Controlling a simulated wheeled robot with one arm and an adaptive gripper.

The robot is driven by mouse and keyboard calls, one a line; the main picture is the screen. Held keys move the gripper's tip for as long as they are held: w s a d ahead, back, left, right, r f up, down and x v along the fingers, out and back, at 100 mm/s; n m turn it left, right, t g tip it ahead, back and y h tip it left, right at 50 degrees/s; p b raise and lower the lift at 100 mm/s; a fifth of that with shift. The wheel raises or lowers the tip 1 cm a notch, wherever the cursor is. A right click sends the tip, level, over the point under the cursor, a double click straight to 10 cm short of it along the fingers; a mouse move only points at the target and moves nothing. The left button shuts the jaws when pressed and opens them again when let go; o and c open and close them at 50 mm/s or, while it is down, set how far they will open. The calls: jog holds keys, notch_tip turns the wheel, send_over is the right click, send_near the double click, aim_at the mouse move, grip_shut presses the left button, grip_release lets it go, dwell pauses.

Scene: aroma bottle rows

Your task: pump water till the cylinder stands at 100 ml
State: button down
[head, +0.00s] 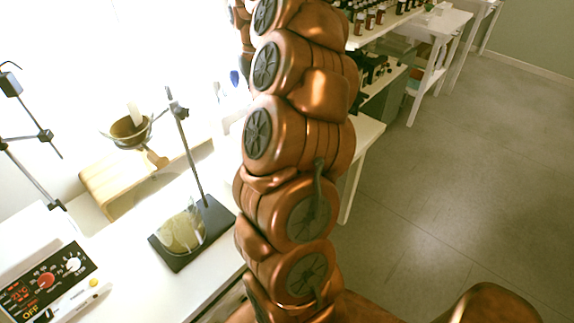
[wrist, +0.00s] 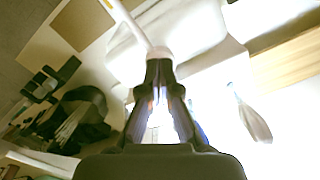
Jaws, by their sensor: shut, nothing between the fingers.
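My gripper (wrist: 158,68) points up the wrist view with its dark fingers close together at the tips and nothing held between them. A pale rod or tube (wrist: 131,26) with a white end piece (wrist: 159,52) shows right at the fingertips; I cannot tell if they touch. It may be part of the pump. A clear glass vessel (wrist: 252,115) stands to the right, blurred by glare. I cannot make out a graduated cylinder or any water level. In the head view my arm hides the gripper and what is before it.
In the head view, a glass beaker (head: 181,232) stands on a dark stand base (head: 214,217). A bowl (head: 131,131) sits above a wooden shelf (head: 103,196). A control box (head: 84,252) is at lower left. Bottles (head: 370,20) line a back table. The floor at right is clear.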

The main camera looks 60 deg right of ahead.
dwell(0.3)
jog(key=shift+r+p, duration=0.45)
jog(key=shift+r, duration=1.15)
notch_tip(320, 180, up, 6)
jog(key=p, duration=0.2)
dwell(0.7)
